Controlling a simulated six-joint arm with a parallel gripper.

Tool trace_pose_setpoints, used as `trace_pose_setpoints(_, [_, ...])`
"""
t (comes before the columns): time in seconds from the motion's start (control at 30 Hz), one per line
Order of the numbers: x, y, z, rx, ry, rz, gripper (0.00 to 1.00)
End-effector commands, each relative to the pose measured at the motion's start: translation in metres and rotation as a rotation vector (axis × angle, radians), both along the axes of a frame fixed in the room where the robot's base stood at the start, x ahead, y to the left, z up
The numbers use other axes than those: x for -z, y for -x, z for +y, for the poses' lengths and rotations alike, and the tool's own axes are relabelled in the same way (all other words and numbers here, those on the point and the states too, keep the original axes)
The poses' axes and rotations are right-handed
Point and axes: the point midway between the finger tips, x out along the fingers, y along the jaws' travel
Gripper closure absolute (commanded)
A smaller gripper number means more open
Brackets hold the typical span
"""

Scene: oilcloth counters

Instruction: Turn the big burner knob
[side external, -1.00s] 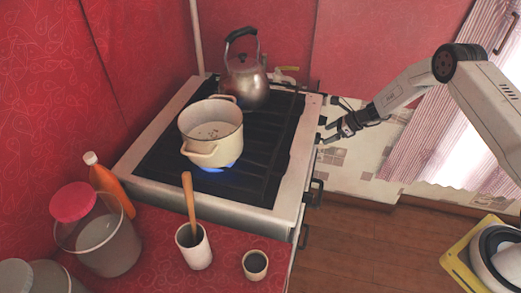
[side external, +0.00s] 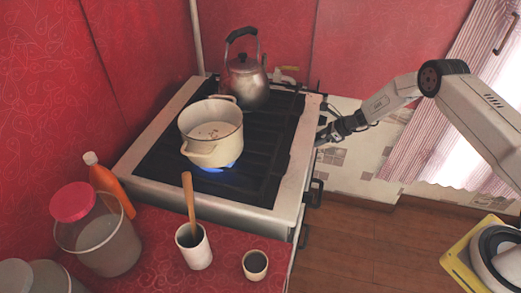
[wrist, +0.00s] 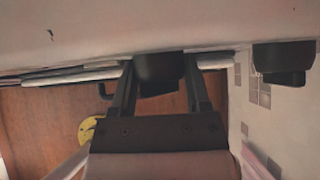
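A black knob (wrist: 160,66) sticks out from the white stove front in the wrist view. My gripper (wrist: 159,82) has one finger on each side of it, with very little gap showing. I cannot tell whether the fingers press on it. A second black knob (wrist: 283,62) is to the right, apart from the fingers. In the side external view my gripper (side external: 328,133) is at the right side of the white stove (side external: 293,165). The knob there is hidden behind the gripper and stove edge.
A cream pot (side external: 212,135) stands over a lit blue flame (side external: 212,169). A metal kettle (side external: 246,84) stands behind it. Open floor (side external: 350,245) lies in front of the stove.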

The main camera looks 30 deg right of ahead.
Motion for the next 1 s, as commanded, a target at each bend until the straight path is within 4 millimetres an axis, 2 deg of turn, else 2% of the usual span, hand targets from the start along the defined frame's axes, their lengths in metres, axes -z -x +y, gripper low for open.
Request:
trace_pose_setpoints(0.03, [0.0, 0.0002, 0.0, -0.001, -0.001, 0.001, 0.75])
trace_pose_setpoints(0.1, [0.0, 0.0003, 0.0001, -0.001, -0.001, 0.001, 0.97])
trace_pose_setpoints(0.13, [0.0, 0.0003, 0.0001, -0.001, -0.001, 0.001, 0.98])
trace_pose_setpoints(0.57, [-0.0001, 0.0007, 0.0005, -0.001, 0.024, -0.024, 0.98])
trace_pose_setpoints(1.0, [-0.0001, 0.0013, 0.001, 0.0, 0.128, -0.13, 0.98])
